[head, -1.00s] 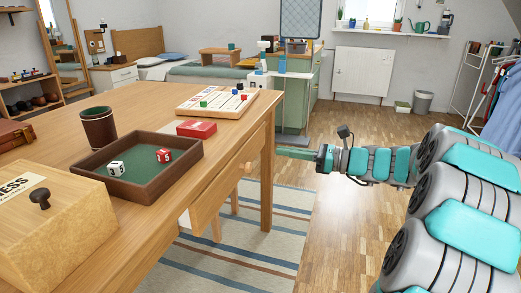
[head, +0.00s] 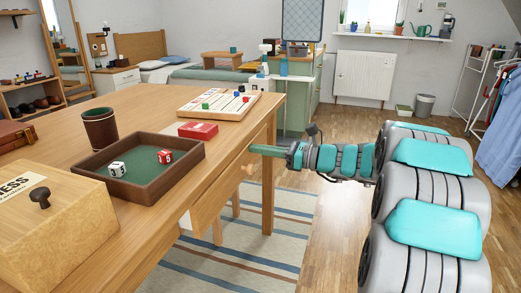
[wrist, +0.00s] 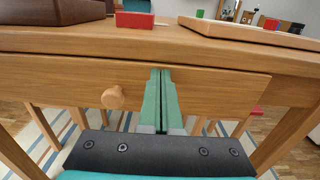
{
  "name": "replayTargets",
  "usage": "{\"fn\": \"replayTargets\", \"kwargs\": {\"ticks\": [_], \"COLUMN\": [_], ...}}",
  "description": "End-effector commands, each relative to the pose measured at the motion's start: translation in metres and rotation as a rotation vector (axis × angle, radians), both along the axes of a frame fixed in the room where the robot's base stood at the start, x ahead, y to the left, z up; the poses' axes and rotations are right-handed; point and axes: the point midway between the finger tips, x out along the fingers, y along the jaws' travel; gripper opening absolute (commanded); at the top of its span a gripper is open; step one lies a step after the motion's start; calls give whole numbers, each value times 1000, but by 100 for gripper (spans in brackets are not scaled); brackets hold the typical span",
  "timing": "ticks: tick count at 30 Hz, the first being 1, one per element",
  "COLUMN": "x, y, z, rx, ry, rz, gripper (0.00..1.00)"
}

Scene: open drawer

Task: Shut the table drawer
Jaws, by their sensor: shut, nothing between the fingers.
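The wooden table (head: 215,145) fills the left of the head view. Its drawer (head: 212,198) has a plain wood front standing out from under the tabletop, with a bit of pale drawer side showing at its near end. The drawer front (wrist: 60,82) also crosses the wrist view, with a round wooden knob (wrist: 113,97) left of my fingers. My gripper (head: 252,149) is shut and empty, its green fingers pointing at the drawer front right of the knob. In the wrist view the fingertips (wrist: 160,72) reach the front's upper part; I cannot tell if they touch.
On the tabletop are a dice tray (head: 190,160), a dice cup (head: 100,128), a red box (head: 198,130), a board game (head: 222,103) and a wooden chess box (head: 55,235). A striped rug (head: 285,215) lies below. Open wooden floor is to the right.

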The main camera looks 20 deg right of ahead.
Motion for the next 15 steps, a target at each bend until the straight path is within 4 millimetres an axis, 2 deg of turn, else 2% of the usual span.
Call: {"fn": "replayTargets", "kwargs": {"ticks": [6, 15], "x": [7, 22], "y": [10, 33], "z": [8, 4], "rx": [7, 4], "ry": [-2, 0], "rz": [4, 6], "gripper": [0, 0]}}
